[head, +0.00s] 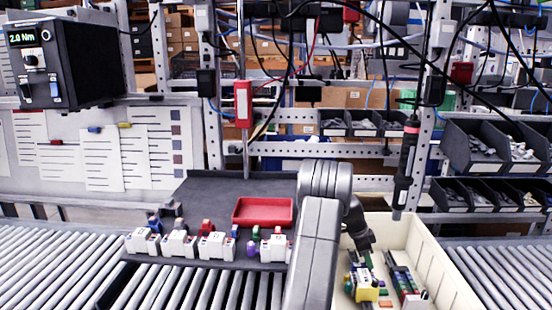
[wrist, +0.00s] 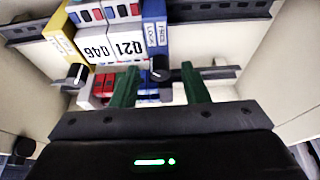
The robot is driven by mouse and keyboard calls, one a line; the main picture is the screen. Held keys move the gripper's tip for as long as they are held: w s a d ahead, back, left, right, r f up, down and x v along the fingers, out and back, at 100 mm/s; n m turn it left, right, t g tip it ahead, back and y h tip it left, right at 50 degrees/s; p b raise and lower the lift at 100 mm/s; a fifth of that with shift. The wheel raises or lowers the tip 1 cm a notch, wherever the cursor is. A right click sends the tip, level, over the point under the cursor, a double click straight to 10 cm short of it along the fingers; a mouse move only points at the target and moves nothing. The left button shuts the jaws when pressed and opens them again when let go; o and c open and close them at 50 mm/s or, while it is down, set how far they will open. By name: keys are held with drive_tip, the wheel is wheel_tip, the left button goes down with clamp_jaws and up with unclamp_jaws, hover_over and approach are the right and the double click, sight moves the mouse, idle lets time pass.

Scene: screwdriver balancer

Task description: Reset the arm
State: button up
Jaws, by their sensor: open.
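My gripper (wrist: 160,88) is open, with two green fingers pointing into the beige bin (wrist: 262,75). Nothing shows held between the fingers. White numbered modules (wrist: 105,45), a blue block (wrist: 154,30) and a yellow block (wrist: 62,38) lie beyond and near the fingertips. I cannot tell whether the fingers touch any of them. In the head view my arm bends over the bin (head: 440,262), with its dark wrist above the bin's left side. The fingertips are hard to make out there.
A dark mat (head: 210,190) holds a red tray (head: 263,211) and a row of white modules (head: 216,246). A black screwdriver (head: 406,160) hangs above the bin's back. Rollers (head: 60,265) run either side. A torque box (head: 65,60) stands upper left.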

drive_tip(key=shift+b+v, duration=0.8)
drive_tip(key=shift+v, duration=1.75)
